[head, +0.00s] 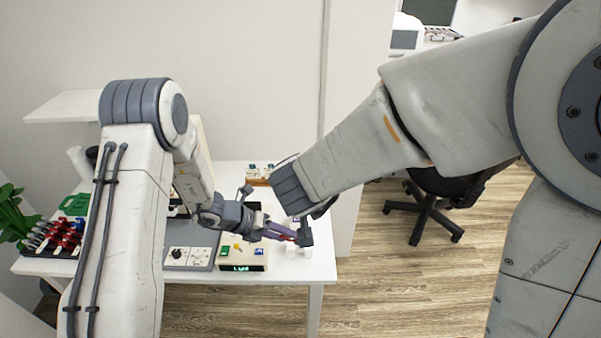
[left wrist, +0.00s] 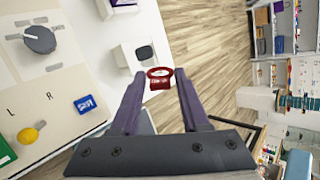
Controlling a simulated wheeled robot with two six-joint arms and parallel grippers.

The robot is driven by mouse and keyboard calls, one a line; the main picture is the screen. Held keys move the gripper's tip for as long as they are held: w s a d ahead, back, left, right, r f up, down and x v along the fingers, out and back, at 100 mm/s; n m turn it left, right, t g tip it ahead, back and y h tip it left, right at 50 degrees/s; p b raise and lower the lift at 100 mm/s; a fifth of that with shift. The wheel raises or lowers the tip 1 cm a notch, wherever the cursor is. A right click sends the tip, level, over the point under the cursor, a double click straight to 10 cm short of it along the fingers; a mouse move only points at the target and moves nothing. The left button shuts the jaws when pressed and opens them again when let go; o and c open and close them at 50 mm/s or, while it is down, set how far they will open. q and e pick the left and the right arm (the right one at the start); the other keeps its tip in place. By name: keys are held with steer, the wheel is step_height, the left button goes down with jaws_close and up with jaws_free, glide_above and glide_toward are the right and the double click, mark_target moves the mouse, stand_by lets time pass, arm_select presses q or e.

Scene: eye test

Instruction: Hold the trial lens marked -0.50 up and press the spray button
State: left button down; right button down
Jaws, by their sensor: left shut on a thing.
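My left gripper (head: 291,236) is shut on a small red-rimmed trial lens (left wrist: 160,84). In the left wrist view the lens sits between the two purple fingertips (left wrist: 159,76), held up in the air. Its marking cannot be read. A white box with a dark square pad (left wrist: 145,53) stands on the table beyond the fingers; I cannot tell whether that pad is the spray button. My right arm comes in from the right and its wrist end (head: 300,188) is close to the left gripper. Its fingers cannot be made out.
A control panel with a blue button (left wrist: 87,104), a yellow knob (left wrist: 29,135) and a grey knob (left wrist: 40,39) lies left of the lens. A rack of red and dark lenses (head: 56,238) stands at the table's left. The white table (head: 205,284) ends near the grippers. An office chair (head: 424,205) stands right.

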arm_select(q)
steer(key=shift+s+r+p, duration=0.5)
steer(key=shift+s+r, duration=0.35)
steer(key=shift+r, duration=0.2)
steer(key=shift+s+r+p, duration=0.5)
steer(key=shift+s+r, duration=0.3)
steer(key=shift+r, duration=0.25)
